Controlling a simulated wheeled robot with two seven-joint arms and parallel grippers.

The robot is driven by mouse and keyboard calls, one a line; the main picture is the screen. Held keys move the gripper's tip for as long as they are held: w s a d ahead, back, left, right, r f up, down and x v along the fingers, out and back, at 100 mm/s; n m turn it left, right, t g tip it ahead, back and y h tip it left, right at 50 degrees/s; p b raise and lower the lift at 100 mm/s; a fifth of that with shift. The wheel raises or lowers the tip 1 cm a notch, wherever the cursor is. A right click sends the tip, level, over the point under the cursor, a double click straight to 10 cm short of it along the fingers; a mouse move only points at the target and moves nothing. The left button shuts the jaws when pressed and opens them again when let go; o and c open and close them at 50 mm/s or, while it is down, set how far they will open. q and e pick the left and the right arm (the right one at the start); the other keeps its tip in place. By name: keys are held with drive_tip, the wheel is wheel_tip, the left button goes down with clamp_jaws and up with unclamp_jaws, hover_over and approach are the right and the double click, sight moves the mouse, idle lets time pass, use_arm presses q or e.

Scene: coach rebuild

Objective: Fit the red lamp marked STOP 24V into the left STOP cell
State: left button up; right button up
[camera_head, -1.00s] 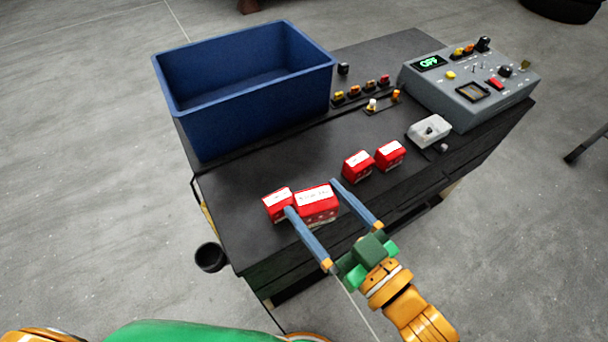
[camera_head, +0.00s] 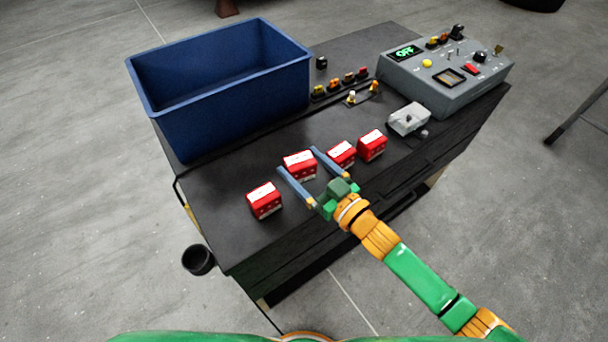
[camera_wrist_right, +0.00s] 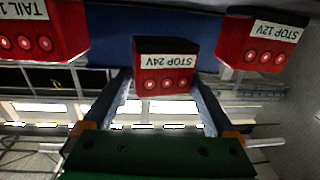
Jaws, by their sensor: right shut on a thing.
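The red lamp marked STOP 24V (camera_wrist_right: 165,68) is between the fingers of my right gripper in the right wrist view, with its label upside down. In the head view this lamp (camera_head: 299,164) is over the dark cart top. My right gripper (camera_head: 298,160) is shut on it, one blue-grey finger on each side. I cannot tell from the pictures how far it is above the top. Its label is too small to read in the head view. I cannot make out the left STOP cell. My left gripper is not in view.
Other red lamps stand close by, one at left (camera_head: 264,202) and two at right (camera_head: 341,156) (camera_head: 372,146). The wrist view shows STOP 12V (camera_wrist_right: 262,45) and a TAIL lamp (camera_wrist_right: 40,35). A blue bin (camera_head: 225,110) and grey control box (camera_head: 445,90) stand behind.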

sight(308, 179)
drive_tip(key=shift+w+f, duration=0.15)
drive_tip(key=shift+f, duration=0.65)
drive_tip(key=shift+w+f, duration=0.1)
drive_tip(key=shift+f, duration=0.65)
drive_tip(key=shift+f+b, duration=0.3)
drive_tip(key=shift+b, duration=0.05)
drive_tip(key=o, duration=1.1)
drive_tip(key=shift+o, duration=0.2)
